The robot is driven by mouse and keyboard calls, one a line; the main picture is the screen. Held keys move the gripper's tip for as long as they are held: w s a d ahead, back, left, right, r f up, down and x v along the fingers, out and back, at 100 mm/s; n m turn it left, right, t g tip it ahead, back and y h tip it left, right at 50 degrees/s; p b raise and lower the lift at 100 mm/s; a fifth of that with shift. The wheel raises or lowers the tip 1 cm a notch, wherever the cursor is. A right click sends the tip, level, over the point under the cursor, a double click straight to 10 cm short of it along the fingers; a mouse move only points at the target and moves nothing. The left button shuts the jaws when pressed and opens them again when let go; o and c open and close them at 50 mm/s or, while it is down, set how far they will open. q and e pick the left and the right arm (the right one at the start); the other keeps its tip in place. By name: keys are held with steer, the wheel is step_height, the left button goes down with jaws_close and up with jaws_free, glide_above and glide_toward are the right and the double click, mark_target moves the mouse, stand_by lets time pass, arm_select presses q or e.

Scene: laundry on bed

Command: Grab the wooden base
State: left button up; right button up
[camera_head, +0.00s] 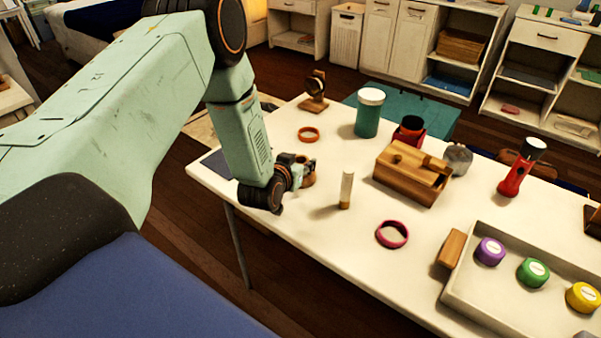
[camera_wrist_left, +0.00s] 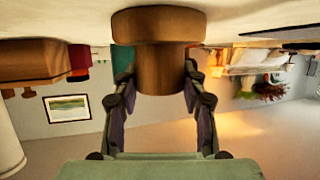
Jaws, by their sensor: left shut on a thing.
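The wooden base (camera_wrist_left: 158,68) is a brown round piece with a wider disc at one end, seen upside down in the left wrist view. My left gripper (camera_wrist_left: 152,88) has one finger on each side of its narrower part and is shut on it. In the head view the left gripper (camera_head: 297,172) is low at the left part of the white table, and a bit of the wooden base (camera_head: 309,178) shows beside its fingers. The disc appears to rest on the table top. My right gripper is in neither view.
On the table (camera_head: 290,228) stand a white-and-tan tube (camera_head: 346,190) close by, a wooden box (camera_head: 412,175), a green jar (camera_head: 368,115), and orange (camera_head: 308,134) and pink (camera_head: 392,234) rings. A tray (camera_head: 490,290) with colored lids is at the right.

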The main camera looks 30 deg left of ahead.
arm_select(q)
steer(key=c, duration=0.3)
